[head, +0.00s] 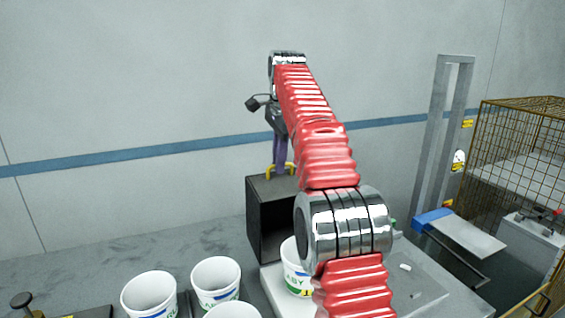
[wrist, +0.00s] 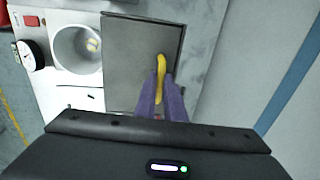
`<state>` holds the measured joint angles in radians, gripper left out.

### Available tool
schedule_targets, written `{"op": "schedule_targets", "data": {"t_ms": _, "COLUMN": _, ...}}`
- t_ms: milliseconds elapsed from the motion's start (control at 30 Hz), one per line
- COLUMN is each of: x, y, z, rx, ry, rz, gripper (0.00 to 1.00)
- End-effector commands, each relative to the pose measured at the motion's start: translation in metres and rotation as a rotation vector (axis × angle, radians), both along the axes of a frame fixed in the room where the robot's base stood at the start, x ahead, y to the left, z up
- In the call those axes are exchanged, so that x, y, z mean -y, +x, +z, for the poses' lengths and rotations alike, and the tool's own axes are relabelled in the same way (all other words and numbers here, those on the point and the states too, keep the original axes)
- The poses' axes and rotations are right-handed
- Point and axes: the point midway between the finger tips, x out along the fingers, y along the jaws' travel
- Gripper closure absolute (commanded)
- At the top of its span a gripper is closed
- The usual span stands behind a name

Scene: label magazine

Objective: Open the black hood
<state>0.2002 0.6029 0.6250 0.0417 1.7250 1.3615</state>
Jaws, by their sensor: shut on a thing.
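The black hood (head: 265,225) is a dark box at the back of the bench in the head view. It stands upright behind a white cup, and my arm hides part of its right side. Its flat dark grey top (wrist: 130,50) fills the middle of the wrist view. A yellow handle (wrist: 160,72) rises from that top, near its right edge in this view. My gripper (wrist: 160,88) has purple fingers on either side of the handle and is shut on it. In the head view, my gripper (head: 281,157) reaches down onto the handle from above.
A white cup (head: 292,270) stands on a pale block in front of the hood. Other white cups (head: 216,280) stand at the front left. A round gauge (wrist: 31,56) is left of the hood in the wrist view. A wire cage (head: 520,150) is at the right.

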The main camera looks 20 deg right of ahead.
Motion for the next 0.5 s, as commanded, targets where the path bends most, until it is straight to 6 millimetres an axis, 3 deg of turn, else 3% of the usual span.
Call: {"op": "schedule_targets", "data": {"t_ms": 500, "x": -0.005, "y": 0.021, "z": 0.001, "rx": 0.016, "ry": -0.003, "rz": 0.008, "gripper": 1.0}}
